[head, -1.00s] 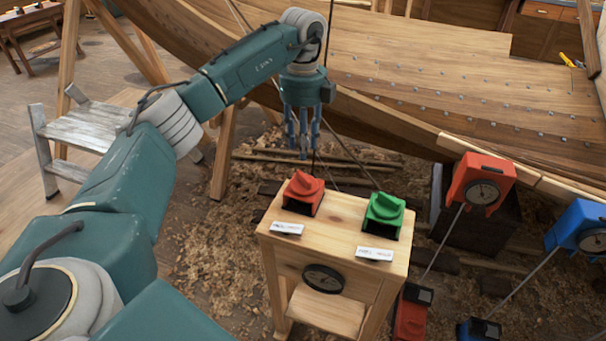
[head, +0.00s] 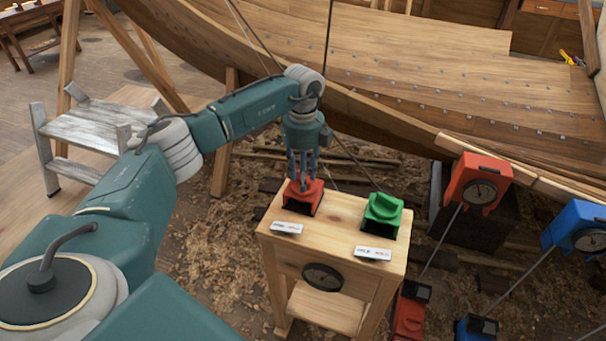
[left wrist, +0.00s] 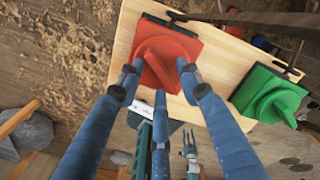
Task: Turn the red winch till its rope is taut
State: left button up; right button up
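The red winch (head: 303,200), a square red block with a raised ridge knob, sits at the back left of a small wooden stand. My left gripper (head: 304,186) points down at it from above. In the left wrist view its fingers (left wrist: 157,72) stand around the ridge of the red winch (left wrist: 164,50). A gap shows on the left of the ridge; contact on the right is unclear. A dark line runs up past my left wrist (head: 328,45), its lower end hidden. My right gripper (left wrist: 190,145) is small at the bottom of the wrist view.
A similar green winch (head: 383,212) sits right of the red one, each with a white label in front. A round dial (head: 322,278) is on the stand's front. Red (head: 478,182) and blue (head: 578,226) gauge boxes stand at right. The wooden hull (head: 440,90) rises behind.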

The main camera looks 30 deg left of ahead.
pick_arm(q)
grip_shut()
jog(key=shift+m, duration=0.4)
jog(key=m, duration=0.4)
jog(key=shift+a+m, duration=0.15)
jog(key=shift+m, duration=0.15)
jog(key=m, duration=0.5)
jog(key=shift+w+a+m+b, duration=0.1)
jog(key=shift+a+m+b, duration=0.05)
jog(key=shift+m+b, duration=0.25)
jog(key=shift+m, duration=0.3)
jog(key=shift+r, duration=0.1)
grip_release()
